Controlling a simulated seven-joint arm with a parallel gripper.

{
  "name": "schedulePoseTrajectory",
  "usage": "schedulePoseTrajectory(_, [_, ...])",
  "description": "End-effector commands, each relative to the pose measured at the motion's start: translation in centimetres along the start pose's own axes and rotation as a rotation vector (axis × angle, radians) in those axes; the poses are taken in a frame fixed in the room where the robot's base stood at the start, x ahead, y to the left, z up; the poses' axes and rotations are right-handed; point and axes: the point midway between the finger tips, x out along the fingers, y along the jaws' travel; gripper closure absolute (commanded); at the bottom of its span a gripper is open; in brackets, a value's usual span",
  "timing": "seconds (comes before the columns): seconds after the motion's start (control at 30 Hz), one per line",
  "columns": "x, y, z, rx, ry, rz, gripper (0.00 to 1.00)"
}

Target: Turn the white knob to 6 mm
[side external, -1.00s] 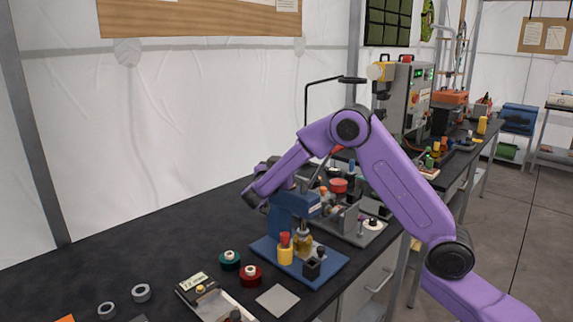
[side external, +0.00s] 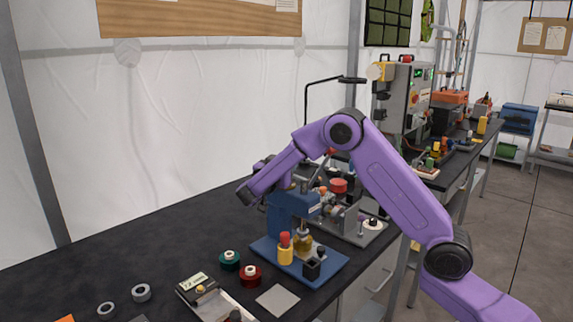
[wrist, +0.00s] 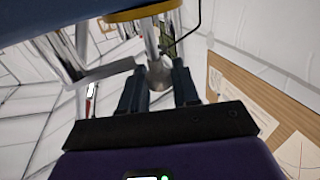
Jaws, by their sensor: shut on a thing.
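In the wrist view the two dark fingers of my gripper (wrist: 158,88) close around the rounded grey end of a metal rod (wrist: 156,68). A blue hand press (side external: 290,212) on a blue base stands on the dark bench in the side view. My forearm reaches behind it on the left, and my fingertips are hidden there. A small slab with a pale display (side external: 194,283) lies at the front left; its figures are too small to read surely. A white disc (side external: 373,224) with a dark top sits right of the press. I cannot tell which piece is the white knob.
A yellow bottle with a red top (side external: 285,249) stands on the press base. Green (side external: 230,260) and red (side external: 250,275) round pieces sit in front. Grey fixtures crowd the right side. The bench (side external: 130,245) is clear at the left.

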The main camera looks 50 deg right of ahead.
Motion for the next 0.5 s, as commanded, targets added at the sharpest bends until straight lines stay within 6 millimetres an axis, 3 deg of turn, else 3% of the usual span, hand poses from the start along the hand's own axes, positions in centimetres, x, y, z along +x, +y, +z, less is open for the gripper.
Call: schedulePoseTrajectory(0.5, [-0.15, -0.13, 0.1, 0.002, -0.001, 0.386, 1.0])
